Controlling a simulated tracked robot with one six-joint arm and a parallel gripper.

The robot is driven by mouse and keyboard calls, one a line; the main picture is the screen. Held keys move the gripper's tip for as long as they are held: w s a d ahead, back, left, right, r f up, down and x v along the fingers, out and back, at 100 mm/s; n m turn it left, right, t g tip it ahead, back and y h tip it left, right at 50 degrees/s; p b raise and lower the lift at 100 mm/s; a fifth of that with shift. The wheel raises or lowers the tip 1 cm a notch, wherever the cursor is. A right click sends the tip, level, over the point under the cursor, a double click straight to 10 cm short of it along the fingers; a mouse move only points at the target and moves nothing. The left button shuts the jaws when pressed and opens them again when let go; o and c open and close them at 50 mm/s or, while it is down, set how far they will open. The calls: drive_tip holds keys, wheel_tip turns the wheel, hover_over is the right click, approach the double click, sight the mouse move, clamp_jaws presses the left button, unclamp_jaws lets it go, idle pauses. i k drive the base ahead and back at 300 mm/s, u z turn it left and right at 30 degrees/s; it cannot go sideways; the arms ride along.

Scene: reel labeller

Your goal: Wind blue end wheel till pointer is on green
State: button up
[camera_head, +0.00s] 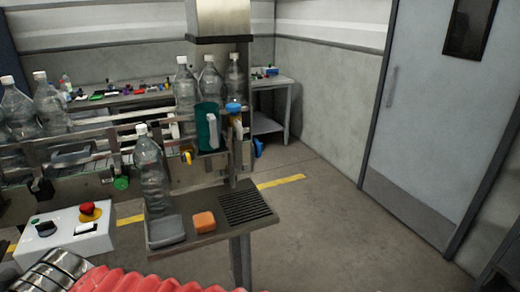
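A small blue wheel (233,107) sits at the right end of the labeller's rail, on top of a yellowish post. A dark green reel (207,126) with a pale grey part in front stands just left of it. The pointer and its green mark are too small to make out. My gripper is not in view, so its state does not show.
A clear bottle (153,188) stands on a dark shelf (190,240) beside a grey dish and an orange block (204,222). A white control box (68,232) with a red button is at lower left. More bottles line the conveyor. Floor at right is clear before the door (435,110).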

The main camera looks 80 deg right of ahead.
sight(258, 147)
drive_tip(key=u, duration=1.3)
drive_tip(key=k, duration=2.8)
drive_tip(key=z, duration=0.1)
